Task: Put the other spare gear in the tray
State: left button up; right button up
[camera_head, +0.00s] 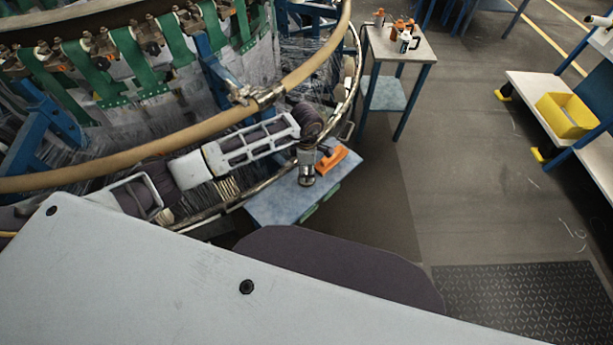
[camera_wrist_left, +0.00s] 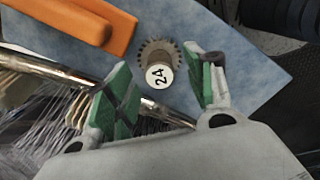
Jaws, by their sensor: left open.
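A dark toothed spare gear (camera_wrist_left: 160,56) stands out on the blue tabletop in the left wrist view. It has a pale round hub marked "24" facing the camera. My left gripper (camera_wrist_left: 158,62) is open above it, its green-padded fingers on either side of the gear; I cannot tell whether they touch it. In the head view my left gripper (camera_head: 306,178) points down over the small blue table (camera_head: 275,203), and the gear is hidden there. Nothing I can clearly identify as the tray shows. My right gripper is not in view.
An orange object (camera_head: 332,158) with a raised bar lies close beside the gripper. The loom's metal ring (camera_head: 240,202) runs along the table's left side. Bottles stand on another table (camera_head: 400,45). A yellow bin (camera_head: 566,115) sits on the right bench. The floor between is clear.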

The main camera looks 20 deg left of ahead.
pick_arm(q)
jog(key=shift+f, duration=0.9)
grip_shut()
